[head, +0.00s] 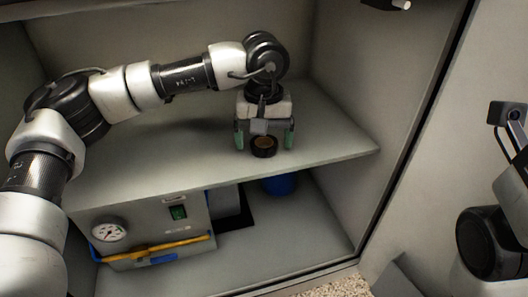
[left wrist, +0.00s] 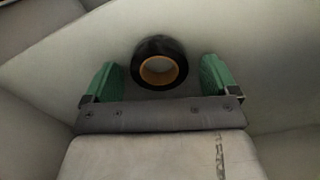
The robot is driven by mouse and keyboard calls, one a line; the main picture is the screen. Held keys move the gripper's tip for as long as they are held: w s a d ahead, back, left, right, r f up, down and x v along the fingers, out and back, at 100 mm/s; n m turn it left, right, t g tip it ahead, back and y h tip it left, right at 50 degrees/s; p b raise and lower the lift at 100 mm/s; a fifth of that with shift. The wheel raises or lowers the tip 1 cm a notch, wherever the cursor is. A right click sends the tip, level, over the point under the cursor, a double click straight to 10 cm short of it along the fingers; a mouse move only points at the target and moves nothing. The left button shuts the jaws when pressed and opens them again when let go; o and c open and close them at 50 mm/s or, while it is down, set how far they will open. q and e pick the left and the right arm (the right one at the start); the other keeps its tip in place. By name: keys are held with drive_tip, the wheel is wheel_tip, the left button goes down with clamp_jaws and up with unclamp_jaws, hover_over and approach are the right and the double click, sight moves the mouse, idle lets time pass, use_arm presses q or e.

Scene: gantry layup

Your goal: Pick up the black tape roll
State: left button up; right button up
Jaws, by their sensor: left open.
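The black tape roll (head: 264,147) with a tan core lies flat on the upper shelf, near its front edge. In the left wrist view the roll (left wrist: 159,62) shows between and slightly beyond the green fingers. My left gripper (head: 264,139) is open, pointing down over the shelf, with a finger to each side of the roll. In the left wrist view the gripper (left wrist: 158,80) shows clear gaps on both sides of the roll, and neither finger seems to touch it. Part of my right arm shows at the right edge of the head view, but its fingers are not clearly visible.
The shelf (head: 335,145) is otherwise bare, inside a grey cabinet with walls at the back and right (head: 385,80). Below it stand a grey pump unit (head: 150,222) with a gauge and yellow handle, and a blue object (head: 279,185). The right part of the lower floor is clear.

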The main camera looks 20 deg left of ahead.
use_arm(q)
drive_tip(key=c, duration=1)
drive_tip(key=shift+r, duration=0.2)
